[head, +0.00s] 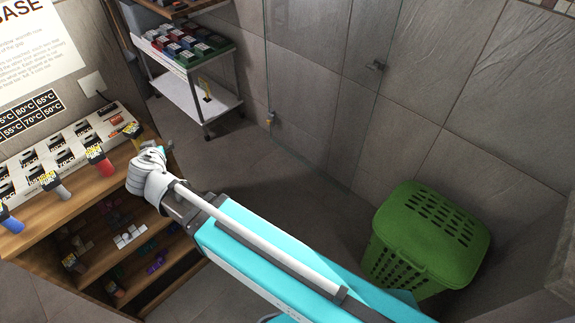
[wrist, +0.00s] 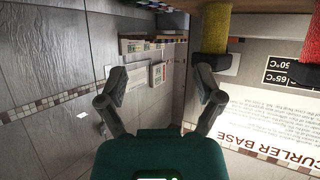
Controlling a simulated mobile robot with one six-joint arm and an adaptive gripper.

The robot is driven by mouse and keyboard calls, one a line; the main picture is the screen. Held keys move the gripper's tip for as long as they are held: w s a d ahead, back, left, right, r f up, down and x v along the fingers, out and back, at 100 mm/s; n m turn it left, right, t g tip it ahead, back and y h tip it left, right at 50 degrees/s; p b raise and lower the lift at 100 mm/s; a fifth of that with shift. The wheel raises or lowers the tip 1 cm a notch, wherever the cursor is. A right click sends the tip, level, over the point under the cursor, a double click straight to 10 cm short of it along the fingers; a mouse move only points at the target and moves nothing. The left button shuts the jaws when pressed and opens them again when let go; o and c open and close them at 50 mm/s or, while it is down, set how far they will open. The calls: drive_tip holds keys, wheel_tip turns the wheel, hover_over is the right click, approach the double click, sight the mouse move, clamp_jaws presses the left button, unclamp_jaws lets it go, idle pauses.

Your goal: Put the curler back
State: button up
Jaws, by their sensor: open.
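The white curler base (head: 75,143) runs along the wooden counter at the left in the head view. Curlers stand along its front edge: blue (head: 10,219), grey (head: 55,187), red (head: 97,163) and yellow (head: 133,131). My gripper (head: 155,150) is at the counter's right end, close to the yellow curler. In the wrist view, which looks upside down, my gripper (wrist: 160,88) is open with nothing between its fingers. The yellow curler (wrist: 216,28) shows just beyond the right finger, and part of the red curler (wrist: 308,35) is at the right edge. I cannot tell whether a finger touches the yellow one.
Shelves under the counter hold small items (head: 130,237). A white trolley (head: 200,95) with coloured boxes stands at the back. A green lidded basket (head: 425,240) stands at the right. A glass panel is behind; the tiled floor between is clear.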

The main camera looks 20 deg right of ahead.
drive_tip(key=d+f+m+g+h, duration=0.1)
drive_tip(key=d+f+g+h, duration=0.15)
drive_tip(key=d, duration=0.75)
drive_tip(key=d+f+m+g+h, duration=0.1)
drive_tip(key=d+f+g, duration=0.25)
drive_tip(key=d, duration=0.75)
drive_tip(key=s+d+f+g+y, duration=0.1)
drive_tip(key=s+d+f+g, duration=0.1)
drive_tip(key=d, duration=0.5)
drive_tip(key=s+d+f+n+g+y, duration=0.1)
drive_tip(key=s+d+f+g+y, duration=0.1)
drive_tip(key=s+d+g, duration=0.2)
drive_tip(key=s+d, duration=0.2)
drive_tip(key=d, duration=0.2)
drive_tip(key=shift+d+f+g, duration=0.15)
drive_tip(key=shift+d+g, duration=0.05)
drive_tip(key=shift+g, duration=0.1)
wheel_tip(320, 180, up, 4)
drive_tip(key=p, duration=0.4)
